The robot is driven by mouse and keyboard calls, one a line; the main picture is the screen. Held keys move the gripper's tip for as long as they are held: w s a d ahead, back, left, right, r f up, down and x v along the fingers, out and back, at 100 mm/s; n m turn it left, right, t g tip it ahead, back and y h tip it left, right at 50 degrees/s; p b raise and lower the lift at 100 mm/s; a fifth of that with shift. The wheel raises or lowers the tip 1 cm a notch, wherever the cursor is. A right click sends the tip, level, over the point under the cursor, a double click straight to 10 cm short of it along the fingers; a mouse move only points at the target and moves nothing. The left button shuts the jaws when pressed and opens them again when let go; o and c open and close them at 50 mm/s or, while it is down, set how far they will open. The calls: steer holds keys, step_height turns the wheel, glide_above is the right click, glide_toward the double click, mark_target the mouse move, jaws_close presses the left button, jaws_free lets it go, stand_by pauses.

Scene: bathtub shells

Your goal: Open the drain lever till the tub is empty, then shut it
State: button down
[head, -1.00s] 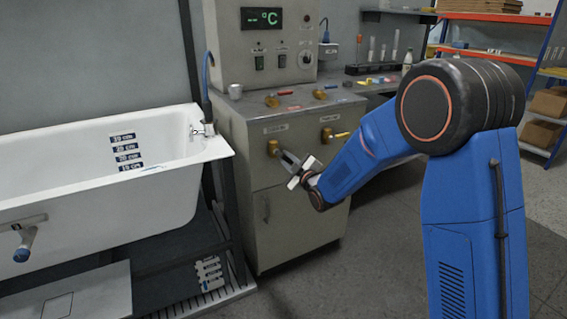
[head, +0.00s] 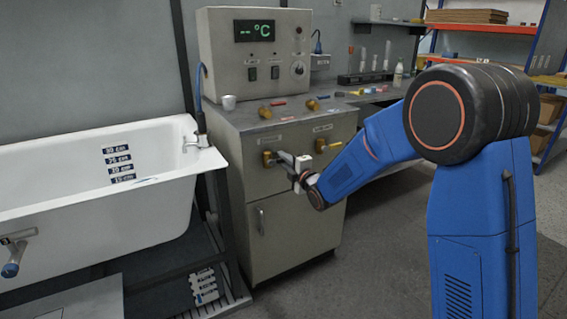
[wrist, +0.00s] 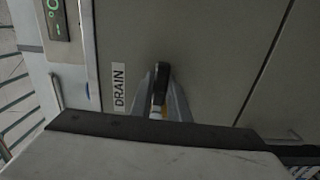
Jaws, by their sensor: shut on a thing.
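The drain lever's brass valve (head: 268,159) is on the front of the grey cabinet, under a small label. In the wrist view a DRAIN label (wrist: 119,87) is beside the lever's dark handle (wrist: 160,84). My gripper (head: 297,165) is shut on this handle; the wrist view shows it between the fingers (wrist: 160,105). The white tub (head: 150,205) stands at the left, with depth marks (head: 117,163) on its inner wall. Its floor is hidden by the near wall, so I cannot tell the water level.
A second, yellow-handled lever (head: 335,145) is just right of my gripper. Several more valves (head: 265,112) and a white cup (head: 229,102) are on the cabinet top. The control box display (head: 255,31) reads "-- °C". Floor to the right of the cabinet is clear.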

stand_by(0.6)
steer(key=c, duration=1.7)
jaws_free()
steer(key=v, duration=1.7)
steer(key=shift+s+d, duration=0.15)
steer(key=shift+s, duration=0.05)
